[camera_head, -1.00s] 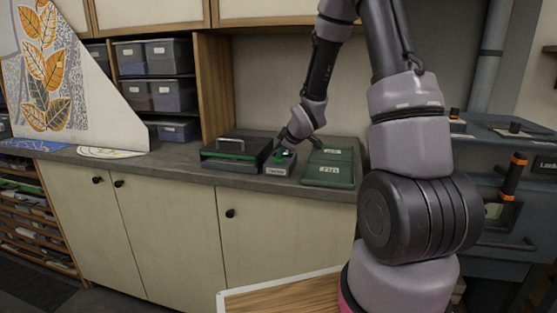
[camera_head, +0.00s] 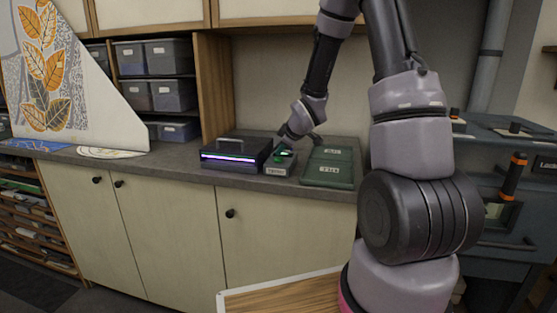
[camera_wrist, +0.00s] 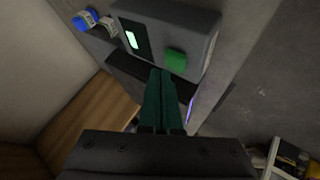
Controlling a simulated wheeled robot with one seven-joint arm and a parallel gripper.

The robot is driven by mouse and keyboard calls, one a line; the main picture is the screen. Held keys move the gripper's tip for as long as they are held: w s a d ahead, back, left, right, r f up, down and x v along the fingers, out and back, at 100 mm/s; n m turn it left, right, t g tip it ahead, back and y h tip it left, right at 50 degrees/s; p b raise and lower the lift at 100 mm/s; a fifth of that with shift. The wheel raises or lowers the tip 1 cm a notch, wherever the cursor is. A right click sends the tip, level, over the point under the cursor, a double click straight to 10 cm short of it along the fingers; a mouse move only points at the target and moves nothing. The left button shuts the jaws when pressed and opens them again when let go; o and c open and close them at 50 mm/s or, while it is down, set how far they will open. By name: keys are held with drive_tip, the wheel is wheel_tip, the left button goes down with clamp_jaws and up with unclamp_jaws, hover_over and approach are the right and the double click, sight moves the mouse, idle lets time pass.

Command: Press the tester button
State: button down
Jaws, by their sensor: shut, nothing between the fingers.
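The tester is a small grey box (camera_head: 278,171) with a label on its front, standing on the counter. In the wrist view the grey box (camera_wrist: 199,28) shows a green button (camera_wrist: 176,61) and a small lit window (camera_wrist: 131,40). My gripper (camera_wrist: 162,74) is shut and empty, its dark green fingertips just below the button in that picture; I cannot tell whether they touch it. In the head view my gripper (camera_head: 284,150) is over the box and partly covers its top. A black device (camera_head: 225,164) beside the box has a lit white-purple strip.
Green labelled cases (camera_head: 328,172) lie right of the grey box. A patterned panel (camera_head: 75,85) leans at far left, near shelves of grey bins (camera_head: 165,95). A machine with orange-marked handles (camera_head: 512,178) stands at right.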

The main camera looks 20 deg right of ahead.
sight(281, 160)
drive_tip(key=shift+r, duration=0.15)
drive_tip(key=shift+r, duration=2.55)
